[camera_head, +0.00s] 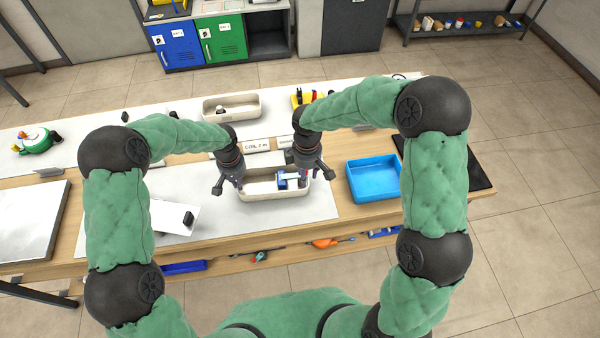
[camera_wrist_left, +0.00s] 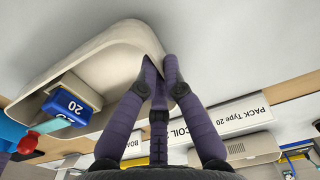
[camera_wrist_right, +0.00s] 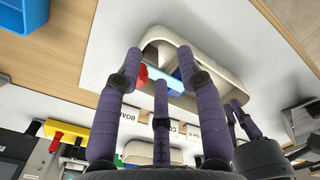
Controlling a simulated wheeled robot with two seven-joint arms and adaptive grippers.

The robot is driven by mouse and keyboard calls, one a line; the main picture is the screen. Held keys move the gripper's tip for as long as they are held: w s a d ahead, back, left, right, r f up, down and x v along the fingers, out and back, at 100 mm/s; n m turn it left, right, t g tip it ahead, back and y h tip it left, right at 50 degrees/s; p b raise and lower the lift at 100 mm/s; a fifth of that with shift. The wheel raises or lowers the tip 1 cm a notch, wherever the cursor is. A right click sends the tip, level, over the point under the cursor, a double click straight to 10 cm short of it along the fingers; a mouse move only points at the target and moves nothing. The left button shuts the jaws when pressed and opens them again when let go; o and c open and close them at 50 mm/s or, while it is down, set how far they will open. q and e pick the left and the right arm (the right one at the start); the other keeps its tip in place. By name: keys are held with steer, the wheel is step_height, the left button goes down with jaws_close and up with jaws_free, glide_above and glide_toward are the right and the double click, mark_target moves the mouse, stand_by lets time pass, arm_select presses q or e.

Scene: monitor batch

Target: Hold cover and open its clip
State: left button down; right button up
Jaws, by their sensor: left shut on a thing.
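A cream tray-shaped piece (camera_head: 275,195) with a raised rim lies on the grey mat, and I take it as the cover. My left gripper (camera_head: 238,186) is shut on the rim at its left end; in the left wrist view the fingertips (camera_wrist_left: 163,72) meet at the wall. Inside sits a blue block marked 20 (camera_wrist_left: 70,107) with a light-blue strip (camera_wrist_right: 174,86) and a red part (camera_wrist_right: 141,75). My right gripper (camera_head: 312,172) is open over the right part of the piece, its fingers (camera_wrist_right: 158,62) apart around the red part's area. I cannot make out the clip.
A blue tray (camera_head: 374,182) stands to the right. A second cream tray (camera_head: 232,106) and a yellow holder (camera_head: 307,98) are behind. White label signs (camera_head: 256,145) stand just behind the piece. A white tilted panel (camera_head: 170,214) is at left. The mat's front is clear.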

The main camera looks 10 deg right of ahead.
steer(key=shift+n, duration=0.8)
steer(key=w+r, duration=0.4)
steer(key=shift+d, duration=0.25)
steer(key=shift+w+f, duration=0.1)
steer(key=shift+f, duration=3.35)
jaws_close()
